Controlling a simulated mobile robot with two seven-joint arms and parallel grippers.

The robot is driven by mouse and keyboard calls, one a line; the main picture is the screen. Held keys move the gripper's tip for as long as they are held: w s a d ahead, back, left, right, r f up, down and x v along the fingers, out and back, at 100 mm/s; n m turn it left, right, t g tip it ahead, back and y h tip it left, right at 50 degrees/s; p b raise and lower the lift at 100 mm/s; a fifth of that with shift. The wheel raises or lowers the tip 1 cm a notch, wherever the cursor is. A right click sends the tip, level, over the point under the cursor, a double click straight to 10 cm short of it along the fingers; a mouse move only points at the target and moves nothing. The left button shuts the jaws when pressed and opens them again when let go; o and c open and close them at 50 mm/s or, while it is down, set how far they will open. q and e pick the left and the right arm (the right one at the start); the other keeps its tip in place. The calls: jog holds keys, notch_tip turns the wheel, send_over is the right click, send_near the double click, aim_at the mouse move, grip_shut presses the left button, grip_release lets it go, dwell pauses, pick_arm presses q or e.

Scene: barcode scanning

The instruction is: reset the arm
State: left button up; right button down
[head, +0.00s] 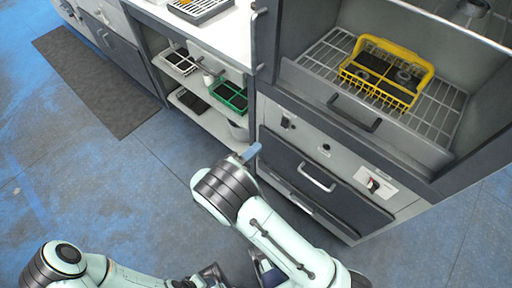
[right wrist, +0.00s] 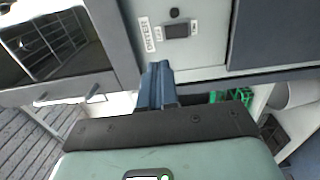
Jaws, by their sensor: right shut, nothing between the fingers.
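My right arm reaches in from the bottom of the head view. Its gripper (head: 248,153) has blue fingers and is in front of the grey cabinet, over the floor. In the right wrist view the two blue fingers (right wrist: 157,85) are pressed together with nothing between them. Part of my left arm shows at the bottom left of the head view, and its gripper cannot be made out.
An open dryer chamber holds a yellow basket (head: 385,72) on a wire rack (head: 322,58). Below are a handle (head: 352,112), switches and a drawer (head: 320,180). Shelves to the left hold a green basket (head: 230,97) and a white basket (head: 180,62). Blue floor (head: 130,190) is open at left.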

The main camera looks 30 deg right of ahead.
dwell(0.3)
jog(key=s+d+f+y+p, duration=0.1)
jog(key=d+f+y+p, duration=0.1)
jog(key=f+y, duration=0.15)
jog(key=s+d+f+m+y+p, duration=0.1)
jog(key=f+y+p, duration=0.1)
jog(key=f, duration=0.3)
jog(key=s+d+f+y+p, duration=0.1)
jog(key=d+f+y, duration=0.15)
jog(key=f, duration=0.25)
jog(key=s+a+f+m+g+y+p, duration=0.35)
jog(key=s+f+y, duration=0.2)
jog(key=s, duration=0.25)
jog(key=s+a+r+m+g+y+p, duration=0.1)
jog(key=s+a+r+m+g+y, duration=0.1)
jog(key=s, duration=0.5)
jog(key=s+a+r+m+g+y+p, duration=0.1)
jog(key=s+a+m+g+y+p, duration=0.1)
jog(key=s+a+y, duration=0.3)
jog(key=s+a, duration=0.2)
jog(key=s, duration=0.1)
jog(key=shift+s+a+r+g, duration=0.15)
jog(key=shift+a+r+g, duration=0.1)
jog(key=shift+r+g, duration=0.1)
